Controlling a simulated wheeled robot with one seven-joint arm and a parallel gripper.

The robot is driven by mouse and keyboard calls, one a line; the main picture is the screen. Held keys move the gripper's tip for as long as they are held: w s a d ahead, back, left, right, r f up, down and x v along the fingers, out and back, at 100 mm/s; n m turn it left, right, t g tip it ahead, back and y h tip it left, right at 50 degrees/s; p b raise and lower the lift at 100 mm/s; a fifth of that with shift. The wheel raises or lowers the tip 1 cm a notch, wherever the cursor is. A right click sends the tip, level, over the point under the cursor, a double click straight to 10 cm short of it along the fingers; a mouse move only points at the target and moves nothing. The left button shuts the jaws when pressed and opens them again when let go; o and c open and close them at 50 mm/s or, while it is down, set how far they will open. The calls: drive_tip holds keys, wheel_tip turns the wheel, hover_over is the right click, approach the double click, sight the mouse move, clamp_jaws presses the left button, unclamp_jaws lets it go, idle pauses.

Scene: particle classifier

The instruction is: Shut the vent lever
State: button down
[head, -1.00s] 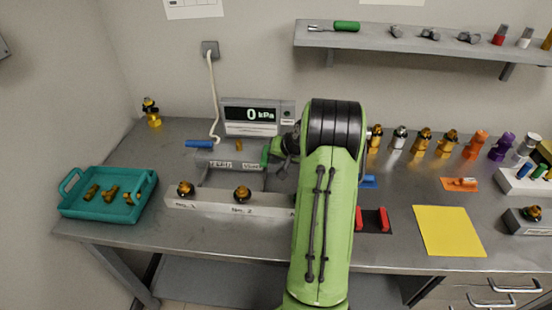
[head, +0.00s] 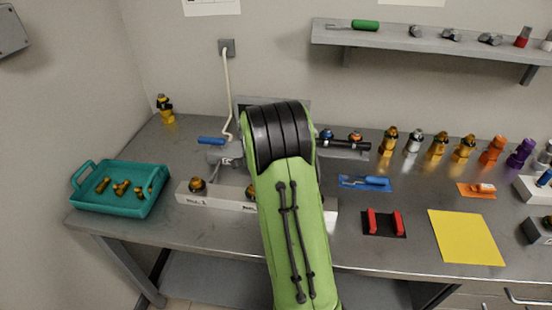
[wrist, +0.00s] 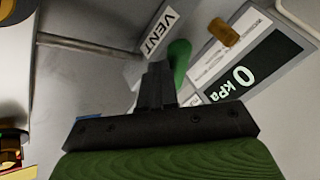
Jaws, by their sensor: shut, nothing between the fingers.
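The vent lever's green handle (wrist: 179,62) shows in the wrist view, beside the VENT label (wrist: 160,32). My gripper (wrist: 155,72) is shut and empty, with its dark fingertips just left of the green handle. I cannot tell whether they touch it. In the head view my green arm hides the vent lever and most of the gripper.
The gauge display (wrist: 245,80) reads 0 kPa, with a brass knob (wrist: 222,33) beside it. A blue handle (head: 211,140) lies left of my arm. A teal tray (head: 78,199) with brass parts stands at the left. The yellow mat (head: 465,238) is bare.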

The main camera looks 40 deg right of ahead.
drive_tip(key=w+m, duration=0.1)
drive_tip(key=w+m+g+h, duration=0.1)
drive_tip(key=m, duration=0.1)
drive_tip(key=shift+a+g, duration=0.25)
drive_tip(key=shift+g, duration=0.05)
drive_tip(key=shift+w+m+g+h+p, duration=0.3)
drive_tip(key=shift+w+m+g+p, duration=0.5)
drive_tip(key=shift+m, duration=0.4)
drive_tip(key=shift+w+d+m+g, duration=0.2)
drive_tip(key=shift+w+m+g, duration=0.4)
drive_tip(key=shift+m, duration=0.4)
drive_tip(key=shift+w+d+p, duration=0.15)
drive_tip(key=shift+w+p, duration=0.15)
drive_tip(key=shift+w, duration=0.15)
